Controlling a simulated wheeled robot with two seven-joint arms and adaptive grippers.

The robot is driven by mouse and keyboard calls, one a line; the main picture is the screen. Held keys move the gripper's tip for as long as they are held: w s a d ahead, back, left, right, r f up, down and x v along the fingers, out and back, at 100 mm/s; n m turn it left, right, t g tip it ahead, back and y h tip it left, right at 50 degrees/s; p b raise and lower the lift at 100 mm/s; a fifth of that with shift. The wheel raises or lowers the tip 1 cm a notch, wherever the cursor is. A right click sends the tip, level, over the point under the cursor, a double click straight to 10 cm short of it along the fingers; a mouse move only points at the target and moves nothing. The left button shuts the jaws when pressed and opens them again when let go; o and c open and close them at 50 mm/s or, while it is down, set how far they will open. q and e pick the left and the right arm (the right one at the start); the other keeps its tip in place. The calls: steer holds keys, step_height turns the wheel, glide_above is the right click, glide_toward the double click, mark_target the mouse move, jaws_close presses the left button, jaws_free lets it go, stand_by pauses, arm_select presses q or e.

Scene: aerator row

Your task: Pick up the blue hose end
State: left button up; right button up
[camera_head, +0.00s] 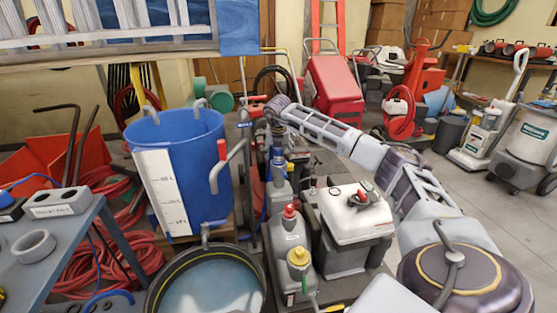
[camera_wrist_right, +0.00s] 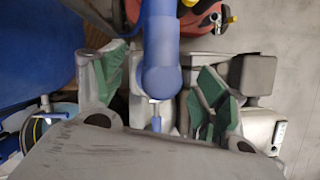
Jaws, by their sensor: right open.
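The blue hose end (camera_wrist_right: 160,75) shows in the right wrist view as a thick upright blue tube with a rounded lower part. A thin light-coloured stem sticks out below it. My right gripper (camera_wrist_right: 160,88) is open, with one green-padded finger on each side of the tube; I cannot tell whether either pad touches it. In the head view the right arm reaches in from the lower right, and the right gripper (camera_head: 272,132) points down by the blue part (camera_head: 278,150), its fingers small and partly hidden. My left gripper is not in view.
A blue bucket (camera_head: 200,165) with a white scale stands left of the gripper, above a round dark-rimmed tub (camera_head: 180,290). Grey jugs (camera_head: 290,240) and a white-topped container (camera_head: 352,215) crowd the near side. A blue-grey table (camera_head: 70,230) stands at left. Open floor lies at right.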

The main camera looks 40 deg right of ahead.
steer(key=shift+b+x, duration=0.3)
steer(key=shift+x, duration=0.7)
steer(key=c, duration=1.2)
